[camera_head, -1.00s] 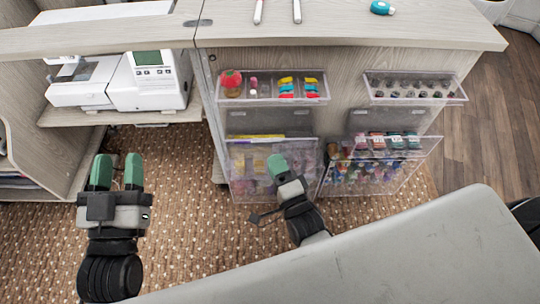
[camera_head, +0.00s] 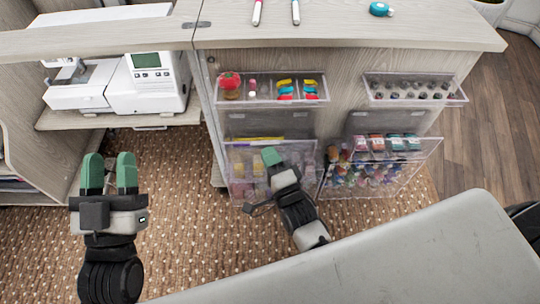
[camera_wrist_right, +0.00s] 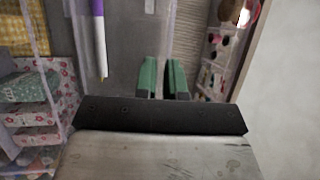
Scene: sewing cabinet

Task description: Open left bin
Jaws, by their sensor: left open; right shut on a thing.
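The left bin (camera_head: 305,184) is a clear box on the lower left of the cabinet's end panel, with folded fabric and a purple-and-white pen inside. My right gripper (camera_head: 270,157) is at its upper front. In the right wrist view the green fingers (camera_wrist_right: 164,78) are close together, shut on the bin's clear wall; the exact contact is hard to see. The pen (camera_wrist_right: 98,38) is left of the fingers there. My left gripper (camera_head: 108,172) is open and empty over the carpet, left of the cabinet panel.
A second lower bin (camera_head: 408,176), full of bottles, stands tilted out on the right. Clear upper trays (camera_head: 272,103) and (camera_head: 415,99) hold small sewing items. A sewing machine (camera_head: 150,84) sits on the shelf at left. A grey surface (camera_head: 420,255) fills the lower right.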

